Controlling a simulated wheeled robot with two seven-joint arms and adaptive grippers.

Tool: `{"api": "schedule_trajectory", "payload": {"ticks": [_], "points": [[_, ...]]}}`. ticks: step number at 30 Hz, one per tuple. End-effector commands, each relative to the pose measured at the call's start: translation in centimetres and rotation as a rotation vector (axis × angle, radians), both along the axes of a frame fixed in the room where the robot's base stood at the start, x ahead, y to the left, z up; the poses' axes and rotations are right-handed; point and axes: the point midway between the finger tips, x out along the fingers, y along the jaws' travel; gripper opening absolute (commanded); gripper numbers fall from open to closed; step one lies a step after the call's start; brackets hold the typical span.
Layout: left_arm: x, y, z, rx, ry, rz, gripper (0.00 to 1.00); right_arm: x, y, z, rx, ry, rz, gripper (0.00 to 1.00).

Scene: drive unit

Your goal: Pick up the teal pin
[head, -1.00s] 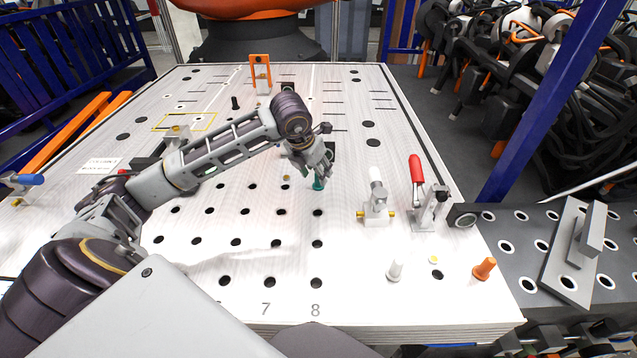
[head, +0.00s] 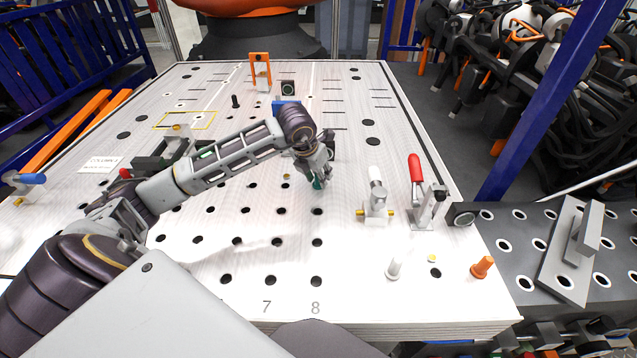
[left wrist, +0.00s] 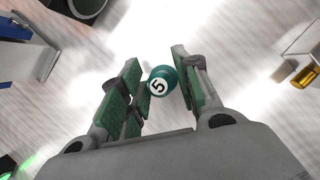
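The teal pin (head: 318,183) stands on the perforated board, just under my left gripper (head: 322,176), which partly hides it. In the left wrist view its round teal top with a white disc and the number 5 (left wrist: 161,82) lies between the two green-padded fingers of my left gripper (left wrist: 157,75). The fingers are partly spread. My right gripper is out of view.
To the right stand a silver fixture with brass ends (head: 376,205) and a red-handled toggle clamp (head: 415,168). A white pin (head: 394,265) and an orange pin (head: 482,267) stand at the front right. The board's front middle holds only empty holes.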

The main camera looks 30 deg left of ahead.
Motion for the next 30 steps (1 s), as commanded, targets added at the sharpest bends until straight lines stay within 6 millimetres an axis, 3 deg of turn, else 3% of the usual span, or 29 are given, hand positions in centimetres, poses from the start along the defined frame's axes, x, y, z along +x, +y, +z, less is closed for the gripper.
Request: {"api": "schedule_trajectory", "payload": {"ticks": [1, 6, 20, 30], "points": [[0.0, 0.0, 0.0, 0.0, 0.0, 0.0, 0.22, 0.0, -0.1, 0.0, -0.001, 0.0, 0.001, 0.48], [0.0, 0.0, 0.0, 0.0, 0.0, 0.0, 0.0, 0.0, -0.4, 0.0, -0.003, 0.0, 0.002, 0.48], [0.1, 0.0, 0.4, 0.001, -0.002, 0.0, 0.0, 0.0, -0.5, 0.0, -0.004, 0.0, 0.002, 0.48], [0.1, 0.0, 2.8, 0.002, -0.004, 0.001, 0.0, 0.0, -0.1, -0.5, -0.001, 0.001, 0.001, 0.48]]}}
